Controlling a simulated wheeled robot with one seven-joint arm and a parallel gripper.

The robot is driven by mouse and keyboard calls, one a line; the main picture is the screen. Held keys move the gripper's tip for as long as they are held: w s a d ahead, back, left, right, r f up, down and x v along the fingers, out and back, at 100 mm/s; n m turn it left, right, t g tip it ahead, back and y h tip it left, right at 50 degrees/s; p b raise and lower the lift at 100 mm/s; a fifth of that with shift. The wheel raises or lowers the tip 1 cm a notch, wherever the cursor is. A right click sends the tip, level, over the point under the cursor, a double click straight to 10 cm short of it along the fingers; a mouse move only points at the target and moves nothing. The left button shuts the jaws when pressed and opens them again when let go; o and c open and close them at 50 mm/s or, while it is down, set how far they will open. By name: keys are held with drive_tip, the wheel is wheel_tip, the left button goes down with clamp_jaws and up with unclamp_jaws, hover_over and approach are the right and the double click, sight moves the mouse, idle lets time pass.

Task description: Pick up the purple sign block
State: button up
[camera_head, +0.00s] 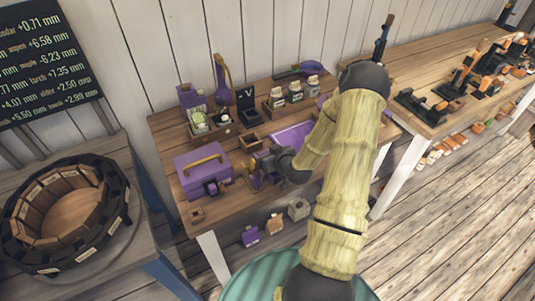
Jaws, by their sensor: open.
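Several small purple things are in view, and I cannot tell for sure which one is the sign block. Another purple block (250,236) sits low, below the bench's front edge. My gripper (251,173) is open over the bench, just right of the toolbox and of the small block. It is small in the picture, and nothing shows held in it. My arm hides part of the bench's right side.
The workbench (232,215) also bears a purple sheet (290,138), several jars in a wooden rack (295,92) and a dark open box (246,98). A round sectioned wooden tray (118,225) stands at left. A second bench (425,75) with tools is at right.

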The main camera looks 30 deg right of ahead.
idle(0.5)
drive_tip(key=c, duration=0.6)
drive_tip(key=shift+r, duration=0.1)
wheel_tip(320, 180, up, 10)
drive_tip(key=shift+f+b, duration=0.1)
drive_tip(key=shift+b, duration=0.65)
